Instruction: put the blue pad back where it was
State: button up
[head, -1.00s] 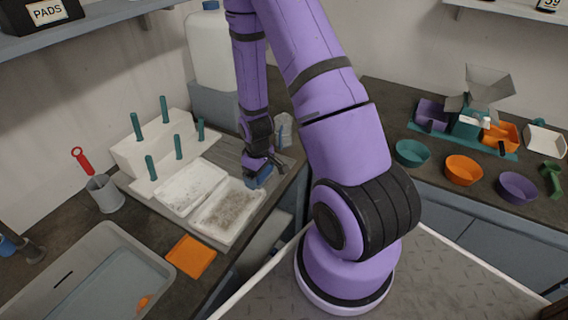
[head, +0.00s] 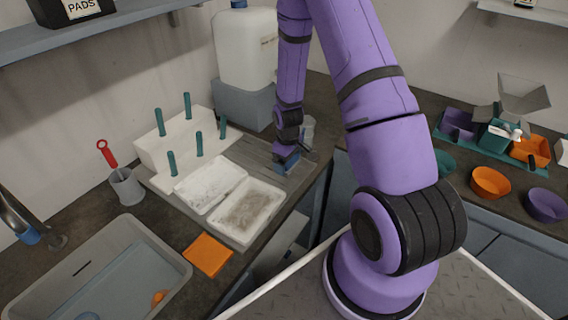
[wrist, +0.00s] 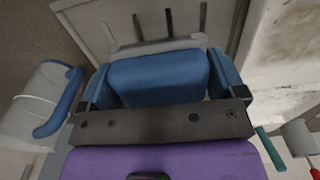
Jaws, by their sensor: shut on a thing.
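The blue pad (wrist: 160,78) is clamped between the blue fingers of my gripper (wrist: 163,88) in the wrist view. In the head view my gripper (head: 286,160) points down over the right end of the grey grooved board (head: 255,154), with the pad (head: 290,163) at its tips. The wrist view shows the slotted end of the board (wrist: 140,28) just beyond the pad. I cannot tell whether the pad touches the board.
A jug with a blue handle (wrist: 38,105) stands close to my gripper. White trays (head: 248,212), a white peg rack (head: 185,145), an orange pad (head: 207,255) and a sink (head: 100,270) lie to the left. Colored bowls (head: 490,182) stand on the right counter.

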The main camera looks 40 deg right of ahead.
jog(key=shift+w+d+f, duration=0.1)
jog(key=shift+w+d, duration=0.05)
jog(key=shift+w, duration=0.55)
jog(key=shift+w+d, duration=0.15)
jog(key=shift+w, duration=0.55)
jog(key=shift+w+f, duration=0.1)
jog(key=shift+f, duration=1.65)
jog(key=shift+f, duration=0.15)
jog(key=o, duration=0.8)
jog(key=shift+o, duration=0.2)
